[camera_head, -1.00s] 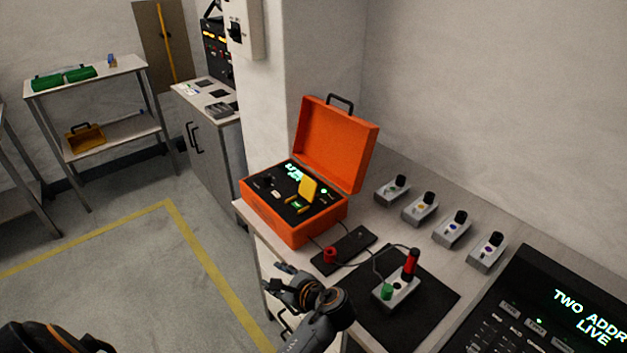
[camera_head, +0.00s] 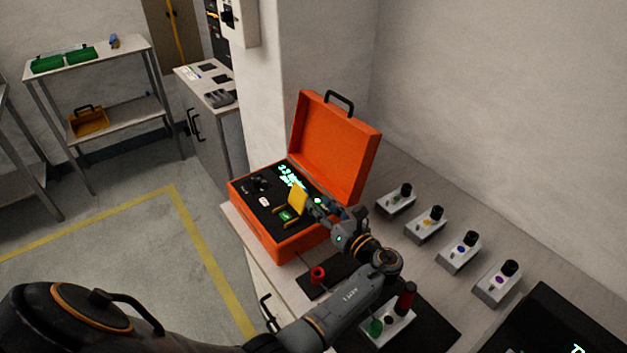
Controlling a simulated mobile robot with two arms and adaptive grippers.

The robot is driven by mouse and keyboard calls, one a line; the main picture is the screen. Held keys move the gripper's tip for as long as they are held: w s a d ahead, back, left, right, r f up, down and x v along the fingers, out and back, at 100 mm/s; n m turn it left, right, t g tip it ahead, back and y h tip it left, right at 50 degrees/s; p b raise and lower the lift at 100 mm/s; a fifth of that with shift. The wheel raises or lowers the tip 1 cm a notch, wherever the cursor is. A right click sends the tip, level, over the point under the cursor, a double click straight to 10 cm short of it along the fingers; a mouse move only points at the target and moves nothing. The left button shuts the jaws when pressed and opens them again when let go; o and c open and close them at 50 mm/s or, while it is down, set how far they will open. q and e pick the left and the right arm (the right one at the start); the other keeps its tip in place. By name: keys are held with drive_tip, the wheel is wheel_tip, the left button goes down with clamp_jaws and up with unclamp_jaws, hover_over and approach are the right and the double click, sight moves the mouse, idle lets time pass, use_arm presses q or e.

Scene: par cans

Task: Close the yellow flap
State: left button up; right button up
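The yellow flap (camera_head: 298,198) stands raised on the black panel inside the open orange case (camera_head: 262,237). A small green lit part (camera_head: 287,215) shows at its base. My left gripper (camera_head: 313,204) reaches over the case's right front edge, and its fingertips are just right of the flap, at or very near its back side. I cannot tell whether they touch it. The fingers are small and partly overlapped, so their opening is unclear. My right gripper is out of view.
The orange lid (camera_head: 337,150) stands open behind the panel. Several small grey boxes with black knobs, one of them here (camera_head: 425,224), line the bench on the right.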

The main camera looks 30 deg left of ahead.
sight(306, 191)
use_arm(q)
drive_tip(key=shift+w+a, duration=0.2)
drive_tip(key=shift+a, duration=0.1)
drive_tip(key=a, duration=0.2)
drive_tip(key=a+p, duration=0.1)
drive_tip(key=shift+w+a+r, duration=0.3)
drive_tip(key=shift+w, duration=0.05)
drive_tip(key=shift+x, duration=1.1)
drive_tip(key=shift+w+a+f, duration=0.2)
drive_tip(key=shift+a, duration=0.15)
drive_tip(key=c, duration=0.8)
drive_tip(key=shift+r, duration=0.1)
clamp_jaws()
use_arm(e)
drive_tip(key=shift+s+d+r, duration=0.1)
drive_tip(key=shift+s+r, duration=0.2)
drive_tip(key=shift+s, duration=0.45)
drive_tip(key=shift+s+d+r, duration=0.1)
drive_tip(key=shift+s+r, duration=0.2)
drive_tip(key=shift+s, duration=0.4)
